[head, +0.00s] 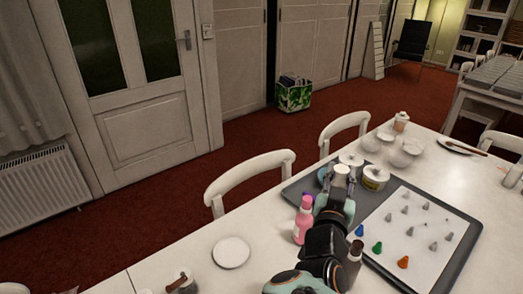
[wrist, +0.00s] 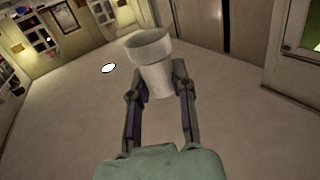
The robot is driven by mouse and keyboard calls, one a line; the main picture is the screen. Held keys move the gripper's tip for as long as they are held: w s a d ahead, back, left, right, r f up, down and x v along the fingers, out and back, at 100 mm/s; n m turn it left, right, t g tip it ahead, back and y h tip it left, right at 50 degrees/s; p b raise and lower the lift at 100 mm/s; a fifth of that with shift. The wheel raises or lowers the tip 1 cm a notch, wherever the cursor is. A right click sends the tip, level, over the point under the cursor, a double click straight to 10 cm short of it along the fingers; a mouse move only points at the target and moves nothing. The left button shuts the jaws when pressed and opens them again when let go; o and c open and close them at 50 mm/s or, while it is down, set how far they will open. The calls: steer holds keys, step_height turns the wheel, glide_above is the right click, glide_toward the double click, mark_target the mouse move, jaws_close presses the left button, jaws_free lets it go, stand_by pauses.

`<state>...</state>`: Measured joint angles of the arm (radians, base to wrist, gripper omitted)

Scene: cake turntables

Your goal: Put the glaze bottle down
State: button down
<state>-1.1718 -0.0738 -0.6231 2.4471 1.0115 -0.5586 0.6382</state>
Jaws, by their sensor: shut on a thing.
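My gripper (head: 338,182) reaches out over the dark tray (head: 301,187) on the white table. It is shut on a pale, tapered bottle-like thing with a wider band at one end, which I take for the glaze bottle (head: 341,172). In the wrist view the glaze bottle (wrist: 155,75) sits between the two fingers of my gripper (wrist: 160,88), with its wide end up and a little tilted. Its lower end is partly hidden, and I cannot tell whether it touches the tray.
White tubs (head: 375,178) stand close by on the right. A pink bottle (head: 304,220) stands left of my arm. A white sheet (head: 418,238) bears several grey and coloured nozzles. A white plate (head: 231,253) lies on the left, with bare table (head: 262,222) around it.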

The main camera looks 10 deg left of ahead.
steer(key=s+a+f+n+y, duration=0.1)
steer(key=a+f+n+y, duration=0.4)
steer(key=a, duration=0.4)
steer(key=a+f+n+y, duration=0.3)
steer(key=a+f+y, duration=0.3)
steer(key=a, duration=0.2)
steer(key=w+a+f, duration=0.6)
steer(key=w+f, duration=0.6)
steer(key=shift+a+f+g, duration=0.15)
steer(key=shift+f+g, duration=0.15)
steer(key=shift+g, duration=0.1)
steer(key=shift+f, duration=0.1)
steer(key=c, duration=1)
jaws_free()
steer(key=shift+f, duration=0.1)
steer(key=shift+o, duration=0.2)
